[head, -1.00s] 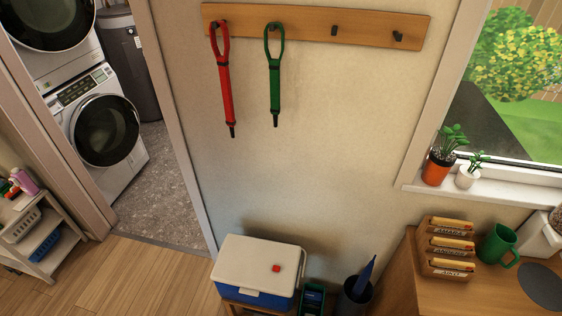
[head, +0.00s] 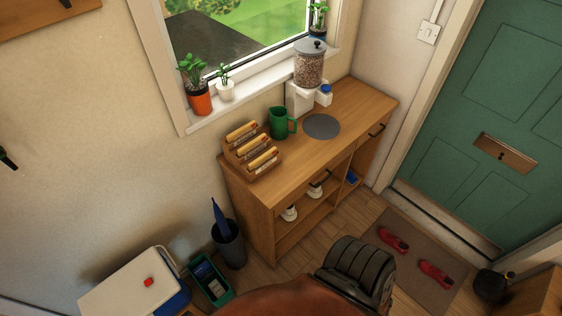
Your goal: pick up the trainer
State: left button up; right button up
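A pair of red shoes lies on the brown doormat (head: 413,292) in front of the green door: one red shoe (head: 392,240) and, to its right, another red shoe (head: 436,273). Two small pale items, perhaps white shoes, sit on the shelf inside the wooden cabinet (head: 326,143), one at the front (head: 289,213) and one further back (head: 314,190). They are partly hidden by the cabinet, and I cannot tell which of these shoes is the trainer. Neither of my grippers shows in the head view.
The cabinet top holds a letter rack (head: 252,150), a green jug (head: 281,123) and a food dispenser (head: 309,67). A cool box (head: 135,290), a green crate (head: 211,279) and an umbrella bin (head: 229,246) stand left of the cabinet. A dark round object (head: 491,286) is right of the mat.

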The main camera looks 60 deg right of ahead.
aim_at(441, 279)
jog(key=z, duration=3.25)
jog(key=i, duration=2.05)
jog(key=z, duration=0.35)
